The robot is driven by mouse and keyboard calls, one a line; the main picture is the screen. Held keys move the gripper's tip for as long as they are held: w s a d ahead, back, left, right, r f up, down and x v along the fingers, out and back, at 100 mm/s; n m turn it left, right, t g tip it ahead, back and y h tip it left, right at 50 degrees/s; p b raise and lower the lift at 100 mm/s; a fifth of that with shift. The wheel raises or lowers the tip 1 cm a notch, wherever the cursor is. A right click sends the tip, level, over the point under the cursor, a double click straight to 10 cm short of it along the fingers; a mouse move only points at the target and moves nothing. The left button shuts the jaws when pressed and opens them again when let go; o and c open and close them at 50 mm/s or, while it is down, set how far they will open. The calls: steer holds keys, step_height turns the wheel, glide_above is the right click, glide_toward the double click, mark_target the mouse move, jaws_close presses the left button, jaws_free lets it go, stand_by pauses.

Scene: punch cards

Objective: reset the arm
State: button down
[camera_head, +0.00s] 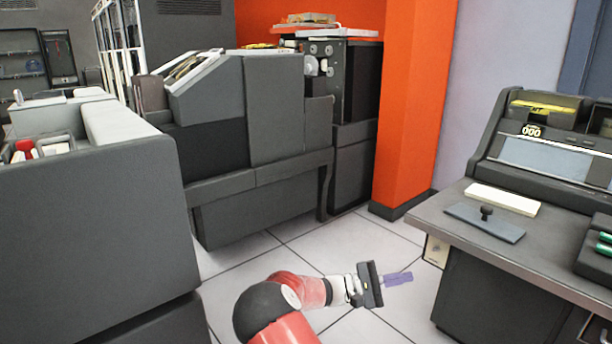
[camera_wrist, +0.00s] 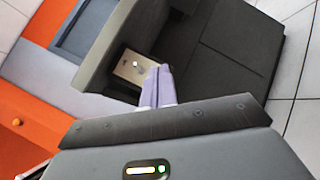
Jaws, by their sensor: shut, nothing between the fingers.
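My red and white arm reaches up from the bottom of the head view, over the tiled floor. My gripper (camera_head: 402,278) is at its end, with a dark body and pale purple fingers pointing right toward the desk. In the wrist view the two purple fingers (camera_wrist: 158,84) lie side by side, shut with nothing between them. The gripper touches nothing that I can see in the head view. In the wrist view the fingers overlap the dark underside of the desk, but the distance between them is hard to tell.
A console desk (camera_head: 560,250) stands at the right, with a white pad (camera_head: 502,199) on top. Large grey machines (camera_head: 262,110) stand at the back and a grey cabinet (camera_head: 85,225) at the left. An orange pillar (camera_head: 415,100) rises behind. Tiled floor (camera_head: 290,240) is free between them.

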steer(key=s+d+r+m+g+y, duration=0.1)
steer(key=s+d+m+g+y, duration=0.2)
steer(key=s+y, duration=0.85)
steer(key=s+a+r+m+t+y, duration=0.1)
steer(key=s+a+r+t+y, duration=0.3)
steer(key=s+a, duration=0.3)
steer(key=s+a+r+m+t+y, duration=0.2)
steer(key=s+a+r+t+y, duration=0.3)
steer(key=s, duration=0.7)
steer(key=shift+s+a+r+t, duration=0.3)
steer(key=shift+a+t, duration=0.4)
steer(key=shift+a, duration=0.5)
